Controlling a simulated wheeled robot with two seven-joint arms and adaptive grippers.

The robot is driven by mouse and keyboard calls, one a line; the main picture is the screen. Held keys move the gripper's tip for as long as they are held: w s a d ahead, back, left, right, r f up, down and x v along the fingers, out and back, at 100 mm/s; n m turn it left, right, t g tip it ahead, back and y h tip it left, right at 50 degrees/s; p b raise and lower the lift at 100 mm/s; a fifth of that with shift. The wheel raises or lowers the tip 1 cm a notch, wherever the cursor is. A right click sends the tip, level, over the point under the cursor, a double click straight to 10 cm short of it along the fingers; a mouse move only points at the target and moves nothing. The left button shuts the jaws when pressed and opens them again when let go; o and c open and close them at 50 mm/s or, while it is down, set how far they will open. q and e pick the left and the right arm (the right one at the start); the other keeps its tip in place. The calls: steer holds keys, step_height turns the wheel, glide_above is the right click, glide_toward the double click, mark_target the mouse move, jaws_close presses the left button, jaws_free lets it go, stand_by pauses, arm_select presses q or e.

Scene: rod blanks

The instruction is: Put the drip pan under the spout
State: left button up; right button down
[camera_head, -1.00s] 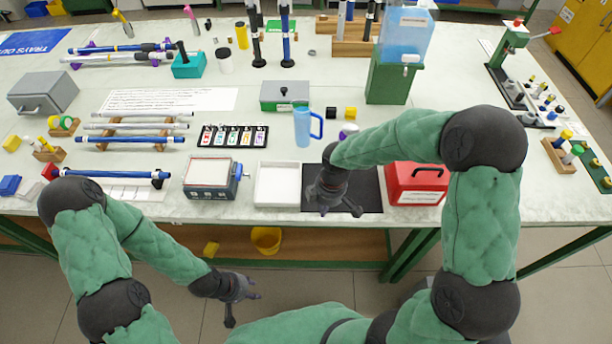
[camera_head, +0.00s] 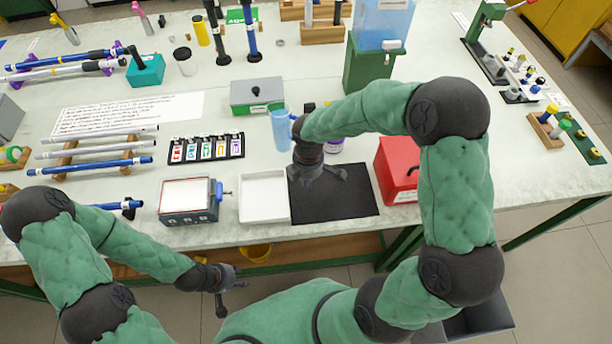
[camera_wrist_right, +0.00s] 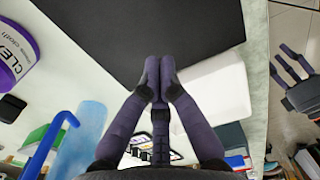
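The drip pan looks to be the shallow white tray (camera_head: 264,197) at the table's front edge; it also shows in the right wrist view (camera_wrist_right: 217,92). The spout is the white tap (camera_head: 393,45) low on the blue water tank (camera_head: 384,20), which stands on a green stand (camera_head: 370,68). My left gripper (camera_head: 232,290) hangs in front of the table, open and empty.
A black mat (camera_head: 350,200) lies right of the tray, then a red case (camera_head: 393,165). A vise-like box (camera_head: 188,205) is left of the tray.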

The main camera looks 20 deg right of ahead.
mark_target(308, 194)
step_height(308, 194, down, 5)
steer(key=shift+f+b, duration=0.1)
steer(key=shift+b, duration=0.7)
steer(key=a, duration=0.3)
steer(key=shift+w+a+r+b, duration=0.15)
steer(key=shift+w+r+b, duration=0.15)
steer(key=shift+w, duration=0.1)
steer(key=shift+w+a, duration=0.1)
steer(key=shift+a, duration=0.2)
steer(key=a, duration=0.2)
steer(key=w+a, duration=0.1)
steer(key=a, duration=0.2)
steer(key=shift+w+p, duration=0.15)
steer(key=shift+p, duration=0.25)
steer(key=shift+d, duration=0.1)
